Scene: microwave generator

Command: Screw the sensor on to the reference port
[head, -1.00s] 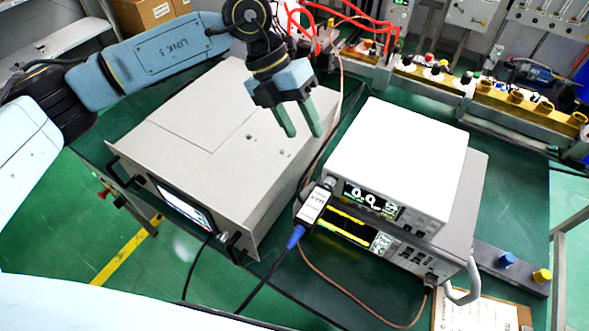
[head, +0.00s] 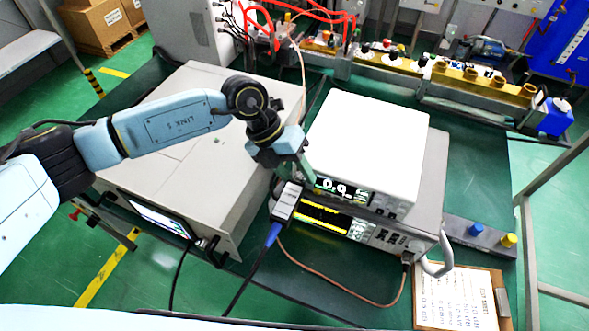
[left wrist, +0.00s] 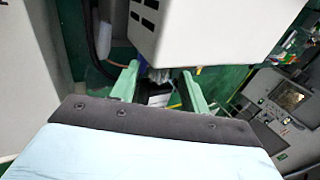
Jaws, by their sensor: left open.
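The sensor (head: 285,203) is a small pale box with a dark-edged label and a blue cable end, at the front left corner of the stacked meters. Its upper end lies by the left edge of the meter (head: 372,150) with the lit display. The reference port itself is hidden; I cannot tell whether the sensor touches it. My left gripper (head: 300,170) is open, just above the sensor's upper end, its fingers partly hidden by its body. In the left wrist view, the green fingers (left wrist: 160,90) are apart, with the sensor (left wrist: 158,98) showing between them. My right gripper is not in view.
A large grey instrument (head: 190,140) stands to the left, under my left arm. A lower instrument (head: 425,205) carries the meter. A brown cable (head: 330,285) loops in front. A clipboard (head: 460,297) lies at front right. Waveguide parts (head: 470,80) line the back.

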